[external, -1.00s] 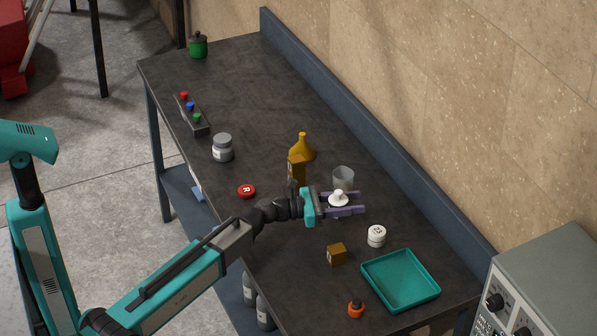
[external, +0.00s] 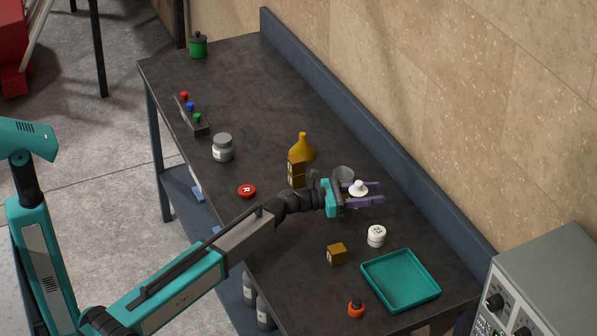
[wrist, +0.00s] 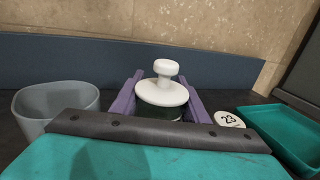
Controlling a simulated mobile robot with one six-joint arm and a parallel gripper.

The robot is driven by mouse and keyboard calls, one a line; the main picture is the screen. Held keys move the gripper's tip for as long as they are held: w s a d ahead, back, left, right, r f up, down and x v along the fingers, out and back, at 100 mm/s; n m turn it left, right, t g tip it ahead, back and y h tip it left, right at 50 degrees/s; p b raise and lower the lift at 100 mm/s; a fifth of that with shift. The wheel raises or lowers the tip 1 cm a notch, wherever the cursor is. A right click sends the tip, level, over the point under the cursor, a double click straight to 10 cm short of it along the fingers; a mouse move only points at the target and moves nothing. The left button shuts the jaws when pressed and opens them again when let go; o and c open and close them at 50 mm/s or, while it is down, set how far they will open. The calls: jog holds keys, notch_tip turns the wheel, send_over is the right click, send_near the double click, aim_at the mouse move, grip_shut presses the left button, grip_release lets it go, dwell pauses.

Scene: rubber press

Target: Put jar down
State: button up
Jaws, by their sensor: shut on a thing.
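The jar (external: 358,187) has a white lid with a round knob. In the wrist view the jar (wrist: 163,88) stands upright between my fingers, and its dark green body shows under the lid. My gripper (external: 363,193), with purple fingers, is shut on the jar, one finger on each side. It is over the right-hand part of the dark bench (external: 230,100), near the back wall. The jar's base is hidden, so I cannot tell whether it touches the bench.
A grey cup (external: 344,173) stands just left of the jar. A white piece marked 23 (external: 376,232) and a teal tray (external: 436,293) lie to the right. Brown blocks (external: 297,172), a yellow flask (external: 302,148) and a red disc (external: 247,191) are left. The bench's far-left middle is clear.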

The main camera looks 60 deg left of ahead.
jog(key=shift+f, duration=1.7)
jog(key=shift+f, duration=0.2)
jog(key=o, duration=1.5)
jog(key=shift+r, duration=0.15)
